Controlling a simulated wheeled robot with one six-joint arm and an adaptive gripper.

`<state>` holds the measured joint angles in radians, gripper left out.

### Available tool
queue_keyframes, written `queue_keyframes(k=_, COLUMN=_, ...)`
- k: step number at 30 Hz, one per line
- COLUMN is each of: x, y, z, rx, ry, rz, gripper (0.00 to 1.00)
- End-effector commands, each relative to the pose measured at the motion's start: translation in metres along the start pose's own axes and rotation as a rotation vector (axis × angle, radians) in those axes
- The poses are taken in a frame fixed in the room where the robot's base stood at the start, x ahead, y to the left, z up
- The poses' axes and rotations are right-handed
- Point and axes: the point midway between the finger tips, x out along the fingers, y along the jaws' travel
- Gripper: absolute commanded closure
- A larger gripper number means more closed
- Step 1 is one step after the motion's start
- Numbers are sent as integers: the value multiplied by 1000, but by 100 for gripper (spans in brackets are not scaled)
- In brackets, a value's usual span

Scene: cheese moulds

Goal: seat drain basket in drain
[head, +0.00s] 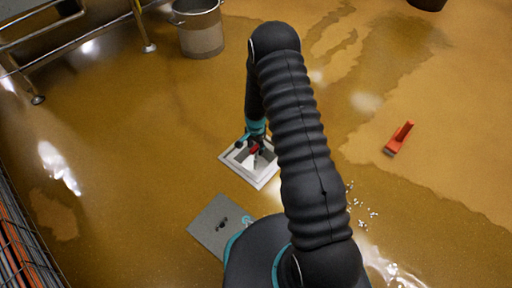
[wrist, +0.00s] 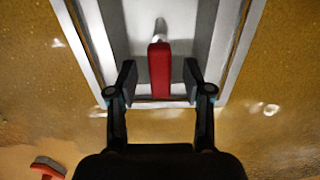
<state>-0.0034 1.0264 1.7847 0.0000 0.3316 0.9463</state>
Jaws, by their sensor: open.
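The drain is a square opening with a pale metal frame (head: 231,172) in the wet floor; its frame also shows in the wrist view (wrist: 84,45). A red handle (wrist: 160,70) with a short metal rod stands over the opening, and it shows small and red in the head view (head: 254,149). I take it as the drain basket's handle. My gripper (wrist: 158,82) is open, with one finger on each side of the handle and a gap visible on both sides. The basket's body cannot be told from the grey drain walls, so its seating is unclear.
A grey metal cover plate (head: 208,231) lies on the floor near the drain. A red tool (head: 400,138) and scattered white bits (head: 362,207) lie to the right. A metal bucket (head: 200,38) and steel-legged frame stand at upper left. Open wet floor surrounds the drain.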

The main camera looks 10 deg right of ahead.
Motion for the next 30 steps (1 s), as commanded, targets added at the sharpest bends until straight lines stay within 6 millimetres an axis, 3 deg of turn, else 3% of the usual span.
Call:
queue_keyframes(k=15, x=-94, y=-1, z=-1, rx=0, ry=2, rz=-3, gripper=50)
queue_keyframes(k=21, x=-109, y=-1, z=-1, rx=0, ry=1, rz=-2, gripper=50)
queue_keyframes(k=30, x=-112, y=-1, z=-1, rx=0, ry=1, rz=-1, gripper=50)
